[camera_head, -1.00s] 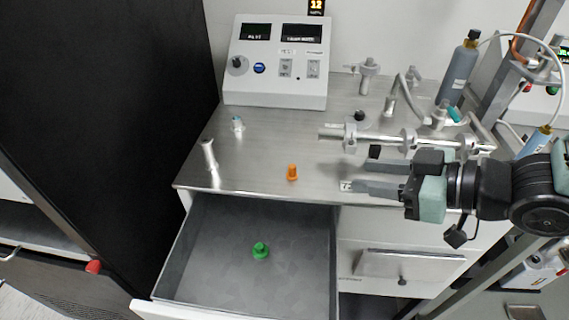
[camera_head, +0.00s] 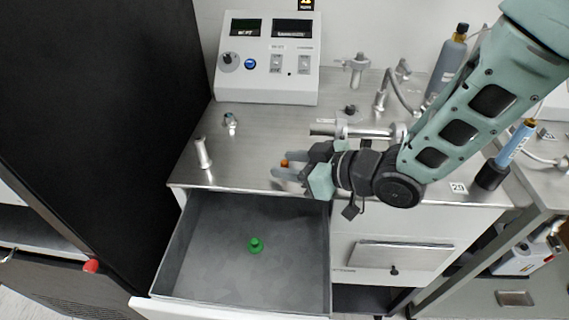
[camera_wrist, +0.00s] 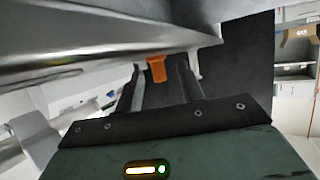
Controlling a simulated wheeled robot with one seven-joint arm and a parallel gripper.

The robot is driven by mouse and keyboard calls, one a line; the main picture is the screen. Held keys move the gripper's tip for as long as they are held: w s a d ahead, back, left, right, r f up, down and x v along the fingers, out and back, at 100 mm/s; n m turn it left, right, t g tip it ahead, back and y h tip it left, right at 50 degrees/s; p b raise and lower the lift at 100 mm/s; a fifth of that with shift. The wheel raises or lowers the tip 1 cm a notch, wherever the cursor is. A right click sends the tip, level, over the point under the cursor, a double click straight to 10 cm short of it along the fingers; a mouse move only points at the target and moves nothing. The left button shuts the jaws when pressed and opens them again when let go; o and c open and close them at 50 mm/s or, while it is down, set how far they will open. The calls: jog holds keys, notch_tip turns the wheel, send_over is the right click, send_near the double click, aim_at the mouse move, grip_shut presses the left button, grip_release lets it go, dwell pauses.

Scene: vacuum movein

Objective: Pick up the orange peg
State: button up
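The orange peg (camera_head: 284,163) stands near the front edge of the metal tabletop, mostly hidden by my gripper in the head view. It also shows in the wrist view (camera_wrist: 157,68), between my fingers near their tips. My gripper (camera_head: 282,166) is low over the tabletop and reaches in from the right. Its fingers appear open around the peg, with a gap beside it in the wrist view (camera_wrist: 165,72). I see no clear grip on the peg.
An open grey drawer (camera_head: 205,270) below the front edge holds a green peg (camera_head: 255,245). A metal post (camera_head: 203,152) stands to the left. A control box (camera_head: 268,90) stands at the back, and metal pipework (camera_head: 325,129) lies behind my gripper.

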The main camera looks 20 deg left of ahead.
jog(key=shift+x, duration=0.85)
grip_shut()
